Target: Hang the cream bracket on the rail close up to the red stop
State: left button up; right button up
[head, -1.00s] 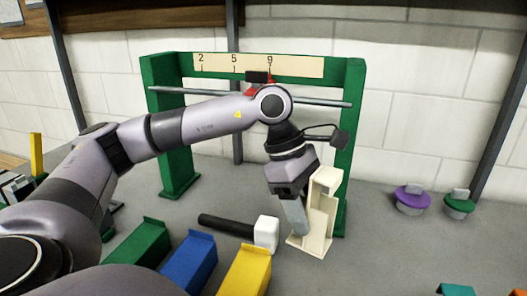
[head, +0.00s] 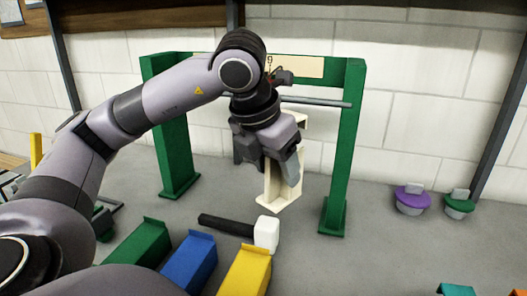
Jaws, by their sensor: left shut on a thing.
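The cream bracket (head: 285,188) is held in my left gripper (head: 268,163), which is shut on it. The bracket is upright and seems lifted off the bench, in front of the green frame's opening. Its upper part is partly covered by the gripper and wrist. The grey rail (head: 318,103) shows only at its right end; my arm hides the rest. The red stop (head: 270,80) is almost wholly hidden, with only a sliver showing below the 9 mark. Whether the bracket touches the rail cannot be told. My right gripper is not in view.
The green frame (head: 344,150) carries the rail and a number strip (head: 300,66). A white-headed mallet (head: 266,233) lies in front. Green (head: 137,245), blue (head: 190,264) and yellow (head: 245,272) blocks stand at the front. Purple (head: 412,199) and green (head: 458,205) lidded items sit right.

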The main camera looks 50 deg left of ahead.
pick_arm(q)
jog(key=n, duration=0.1)
jog(key=a+r+n+y, duration=0.1)
jog(key=n, duration=0.1)
jog(key=s+r+n, duration=0.1)
jog(key=n, duration=0.1)
jog(key=shift+a+r+g+y, duration=0.15)
jog(key=shift+a+g+y, duration=0.15)
jog(key=shift+a+y, duration=0.1)
jog(key=w+a+f+b, duration=0.1)
jog(key=w+a+b, duration=0.1)
jog(key=w+a, duration=0.2)
jog(key=w+a+f+b, duration=0.1)
jog(key=w+a, duration=0.2)
jog(key=w, duration=0.6)
jog(key=shift+w+a+f+b, duration=0.25)
jog(key=shift+w+a+b, duration=0.1)
jog(key=shift+w, duration=0.05)
dwell(0.5)
jog(key=o, duration=1.3)
